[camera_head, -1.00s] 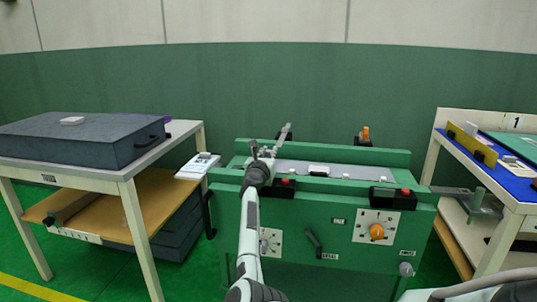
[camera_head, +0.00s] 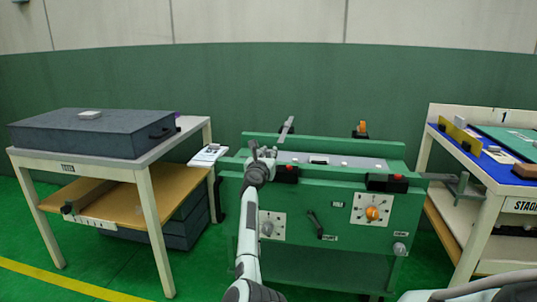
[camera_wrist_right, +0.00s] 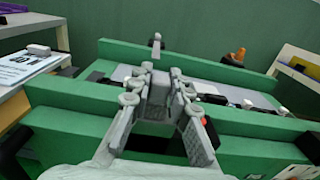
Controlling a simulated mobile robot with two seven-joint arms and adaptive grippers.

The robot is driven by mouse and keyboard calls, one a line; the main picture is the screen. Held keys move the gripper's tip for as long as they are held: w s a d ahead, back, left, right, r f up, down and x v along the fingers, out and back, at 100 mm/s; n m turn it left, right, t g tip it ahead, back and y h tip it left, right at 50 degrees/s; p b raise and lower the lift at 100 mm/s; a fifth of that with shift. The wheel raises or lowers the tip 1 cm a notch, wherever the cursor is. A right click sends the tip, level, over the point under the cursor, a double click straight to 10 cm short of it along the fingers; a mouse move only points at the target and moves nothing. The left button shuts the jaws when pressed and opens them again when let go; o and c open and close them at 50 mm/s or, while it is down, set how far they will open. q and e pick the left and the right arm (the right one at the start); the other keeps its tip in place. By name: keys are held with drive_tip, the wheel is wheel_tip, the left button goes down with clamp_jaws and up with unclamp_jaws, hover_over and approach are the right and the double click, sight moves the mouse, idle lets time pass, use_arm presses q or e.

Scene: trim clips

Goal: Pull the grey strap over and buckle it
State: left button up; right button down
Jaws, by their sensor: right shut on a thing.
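The green bench (camera_head: 310,210) stands in front of me with a long grey panel along its top. The grey strap (camera_head: 287,128) sticks up, leaning, near the far left of the panel; its upper part shows in the right wrist view (camera_wrist_right: 156,47). My right gripper (camera_head: 263,154) is over the front left of the bench top, its fingers (camera_wrist_right: 160,88) closed around a grey piece that lines up with the strap; the fingers hide most of it. A black buckle with a red button (camera_head: 287,172) sits on the front rail just right of the gripper. My left gripper is out of view.
A second black buckle with a red button (camera_head: 387,182) is farther right on the front rail. An orange clip (camera_head: 361,129) stands at the far rail. A paper (camera_head: 208,154) lies at the left; tables flank the bench.

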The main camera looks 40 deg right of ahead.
drive_tip(key=shift+a+f, duration=0.2)
drive_tip(key=shift+f, duration=0.1)
drive_tip(key=c, duration=1.9)
unclamp_jaws()
drive_tip(key=o, duration=0.5)
drive_tip(key=shift+s+r, duration=0.1)
drive_tip(key=shift+r, duration=0.1)
drive_tip(key=shift+r, duration=0.1)
drive_tip(key=shift+s+a, duration=0.2)
drive_tip(key=shift+a, duration=0.1)
drive_tip(key=v, duration=1.1)
